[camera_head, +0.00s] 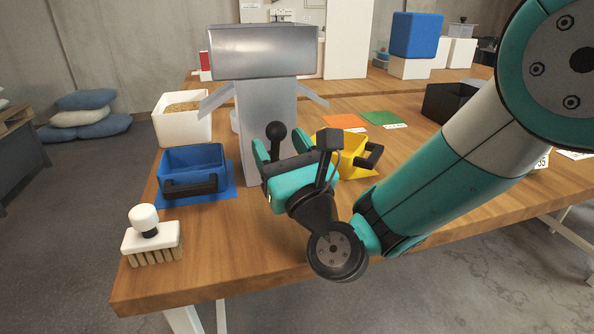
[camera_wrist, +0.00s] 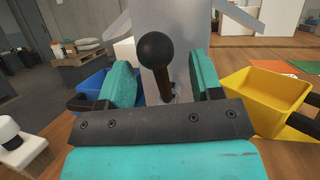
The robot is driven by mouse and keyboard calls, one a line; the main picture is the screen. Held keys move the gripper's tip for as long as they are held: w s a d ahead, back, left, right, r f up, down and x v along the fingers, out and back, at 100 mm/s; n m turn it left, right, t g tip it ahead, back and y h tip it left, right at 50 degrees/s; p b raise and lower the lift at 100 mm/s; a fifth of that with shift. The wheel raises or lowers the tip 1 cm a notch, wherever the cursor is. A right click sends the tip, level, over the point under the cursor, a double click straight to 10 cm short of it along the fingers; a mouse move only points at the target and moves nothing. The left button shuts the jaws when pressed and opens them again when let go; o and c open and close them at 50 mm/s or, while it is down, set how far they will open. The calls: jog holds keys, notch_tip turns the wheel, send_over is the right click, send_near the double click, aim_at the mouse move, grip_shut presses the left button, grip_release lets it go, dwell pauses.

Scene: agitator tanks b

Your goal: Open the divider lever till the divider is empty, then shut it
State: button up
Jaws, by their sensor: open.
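The divider (camera_head: 265,120) is a grey metal stand with a wide box on top and a sloping chute on each side. Its lever, a black rod with a ball knob (camera_head: 275,131), is on the front. In the wrist view the lever (camera_wrist: 157,50) rises between my two teal fingers, leaning slightly left at the knob. My gripper (camera_head: 276,150) is open around the lever, with a gap on both sides. A blue bin (camera_head: 192,163) stands under the left chute and a yellow bin (camera_head: 352,155) under the right one. The inside of the divider's box is hidden.
A white tub of grain-like material (camera_head: 182,127) stands at the back left. A white-handled brush (camera_head: 150,240) is at the table's front left corner. A black bin (camera_head: 447,102) and orange and green sheets (camera_head: 380,119) are to the right.

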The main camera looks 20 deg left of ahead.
jog(key=b+v, duration=1.7)
jog(key=shift+b, duration=0.35)
jog(key=shift+s+f, duration=0.1)
